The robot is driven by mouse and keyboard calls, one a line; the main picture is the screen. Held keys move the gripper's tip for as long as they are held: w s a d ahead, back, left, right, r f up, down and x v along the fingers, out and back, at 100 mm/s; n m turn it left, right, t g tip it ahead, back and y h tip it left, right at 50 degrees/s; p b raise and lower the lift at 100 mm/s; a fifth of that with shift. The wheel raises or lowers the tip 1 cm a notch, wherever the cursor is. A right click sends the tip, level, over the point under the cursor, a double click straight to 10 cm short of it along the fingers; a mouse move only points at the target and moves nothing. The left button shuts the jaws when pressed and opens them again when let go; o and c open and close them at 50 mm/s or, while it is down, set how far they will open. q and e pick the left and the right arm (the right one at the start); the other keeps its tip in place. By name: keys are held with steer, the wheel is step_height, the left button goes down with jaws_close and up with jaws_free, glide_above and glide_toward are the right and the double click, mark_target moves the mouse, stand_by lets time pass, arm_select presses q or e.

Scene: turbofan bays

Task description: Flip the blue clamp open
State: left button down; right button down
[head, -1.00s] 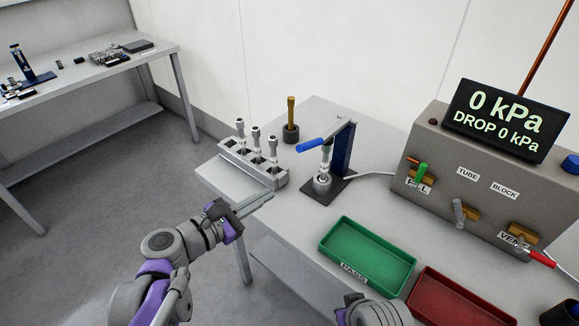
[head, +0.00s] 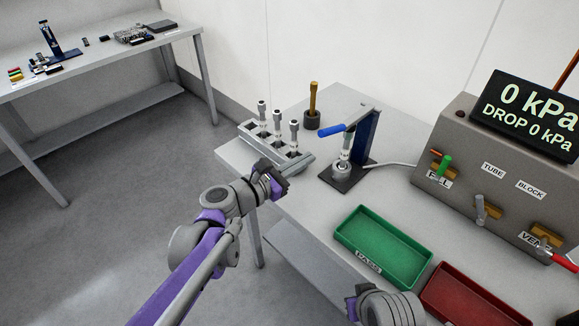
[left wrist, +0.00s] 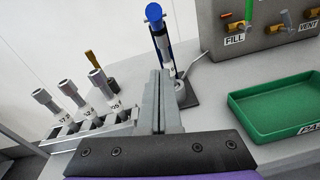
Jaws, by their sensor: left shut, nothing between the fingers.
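The blue clamp handle (head: 331,131) sticks out to the left from the top of a dark blue post (head: 366,138) on a black base. It lies roughly level, above a grey fitting (head: 342,167) on the base. In the left wrist view the blue handle (left wrist: 155,14) points toward the camera, beyond the fingertips. My left gripper (head: 278,180) is shut and empty, in front of the fitting rack and to the lower left of the clamp, apart from it. Its closed fingers show in the left wrist view (left wrist: 158,76). My right gripper (head: 352,302) shows only partly at the bottom edge.
A grey rack (head: 300,166) with several fittings stands left of the clamp, with a brass-coloured tool in a cup (head: 313,119) behind. A green tray (head: 350,238), red tray (head: 432,298) and grey valve box (head: 465,135) lie to the right.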

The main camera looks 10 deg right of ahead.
arm_select(q)
steer(key=shift+w+d+r+p, duration=0.15)
steer(key=shift+w+d+r, duration=0.15)
steer(key=shift+d+r, duration=0.3)
steer(key=shift+w+d+r+p, duration=0.15)
steer(key=shift+w+d+r, duration=0.1)
steer(key=shift+d+r, duration=0.4)
steer(key=shift+w+d+r+p, duration=0.15)
steer(key=shift+w+d+r, duration=0.15)
steer(key=shift+d+r, duration=0.3)
